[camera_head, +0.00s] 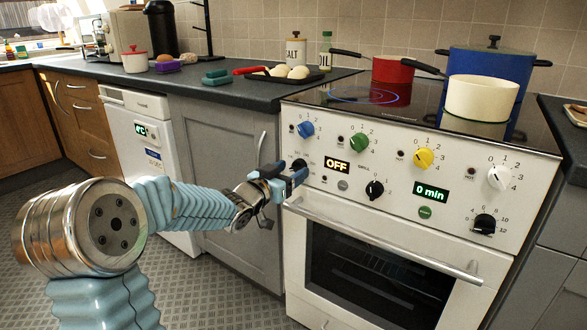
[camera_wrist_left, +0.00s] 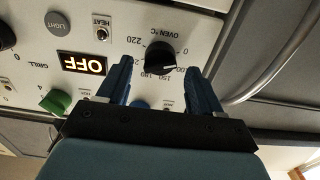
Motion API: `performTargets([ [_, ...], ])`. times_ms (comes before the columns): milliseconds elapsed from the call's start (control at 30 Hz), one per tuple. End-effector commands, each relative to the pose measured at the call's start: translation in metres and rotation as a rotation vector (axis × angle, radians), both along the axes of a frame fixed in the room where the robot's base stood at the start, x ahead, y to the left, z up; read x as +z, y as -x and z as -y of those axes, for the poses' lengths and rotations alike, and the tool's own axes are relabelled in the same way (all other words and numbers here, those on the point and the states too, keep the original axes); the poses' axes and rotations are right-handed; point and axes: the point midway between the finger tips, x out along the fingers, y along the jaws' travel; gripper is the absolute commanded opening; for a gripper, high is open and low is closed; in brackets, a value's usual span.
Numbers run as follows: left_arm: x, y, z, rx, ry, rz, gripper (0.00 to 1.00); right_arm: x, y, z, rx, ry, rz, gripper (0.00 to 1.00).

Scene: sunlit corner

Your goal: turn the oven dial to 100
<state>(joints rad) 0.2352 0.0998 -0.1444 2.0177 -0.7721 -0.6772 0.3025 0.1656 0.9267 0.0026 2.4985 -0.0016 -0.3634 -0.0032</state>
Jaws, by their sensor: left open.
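The oven dial is a black knob on the white control panel, marked "OVEN °C" in the left wrist view (camera_wrist_left: 160,57). In the head view the dial (camera_head: 298,164) shows just behind my left gripper (camera_head: 291,177), at the panel's left side. In the wrist view my left gripper (camera_wrist_left: 160,75) is open, with one blue finger on each side of the dial's near part. I cannot tell whether they touch it. A pale pointer line on the knob points right, toward numbers partly hidden by a finger; its exact reading is unclear. The right gripper is not in view.
The oven display (camera_head: 337,164) reads OFF. Other knobs are close by: blue (camera_head: 305,129), green (camera_head: 359,142) and black grill (camera_head: 374,189). The oven door handle (camera_head: 380,238) runs below the panel. Pots stand on the hob above.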

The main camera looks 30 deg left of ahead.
Motion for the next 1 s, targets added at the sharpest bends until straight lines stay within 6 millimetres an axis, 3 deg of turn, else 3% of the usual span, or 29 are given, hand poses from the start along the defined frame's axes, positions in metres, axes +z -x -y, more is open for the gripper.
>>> performTargets([
  [200,0.000,-0.018,0.002,0.000,0.000,0.001,0.65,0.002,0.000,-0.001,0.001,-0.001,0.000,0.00],
  [467,0.000,-0.019,0.002,0.000,0.000,0.001,0.65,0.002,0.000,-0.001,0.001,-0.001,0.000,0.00],
  [833,0.000,-0.019,0.002,0.000,0.000,0.000,0.11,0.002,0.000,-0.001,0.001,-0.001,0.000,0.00],
  [1000,-0.001,-0.019,0.002,0.000,-0.009,0.002,0.11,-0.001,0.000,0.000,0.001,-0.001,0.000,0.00],
])
